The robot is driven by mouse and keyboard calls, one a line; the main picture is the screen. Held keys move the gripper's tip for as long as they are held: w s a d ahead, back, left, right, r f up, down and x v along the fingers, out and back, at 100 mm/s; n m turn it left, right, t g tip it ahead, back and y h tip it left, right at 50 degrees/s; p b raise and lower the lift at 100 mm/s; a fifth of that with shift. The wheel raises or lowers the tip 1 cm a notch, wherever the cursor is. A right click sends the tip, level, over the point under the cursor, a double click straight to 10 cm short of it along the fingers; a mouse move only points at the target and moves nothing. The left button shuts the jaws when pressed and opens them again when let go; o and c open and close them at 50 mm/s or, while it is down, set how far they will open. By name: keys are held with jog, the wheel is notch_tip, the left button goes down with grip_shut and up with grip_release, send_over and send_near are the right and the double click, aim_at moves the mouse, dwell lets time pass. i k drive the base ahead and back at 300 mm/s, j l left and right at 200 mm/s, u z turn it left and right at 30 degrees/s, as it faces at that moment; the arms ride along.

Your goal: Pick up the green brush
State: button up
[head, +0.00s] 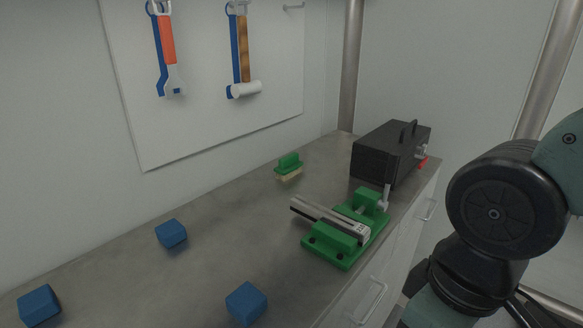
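The green brush (289,164) lies on the grey worktop (205,215) toward the back, near the wall. It has a green back with a raised handle and pale bristles facing down. Nothing touches it. My arm stands at the right of the picture, off the worktop's front side, well apart from the brush. My gripper itself is not visible in the head view.
A green vise (345,232) with a metal bar stands in front of the brush. A black toolbox (391,153) stands right of it. Blue cubes (171,234), (246,303) and (39,305) lie left and front. A wrench (170,55) and hammer (243,55) hang on the wall board.

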aim_at(290, 165)
jog(key=i+l+u, duration=0.15)
jog(key=u, duration=1.5)
jog(key=l+u, duration=0.15)
jog(key=l, duration=1)
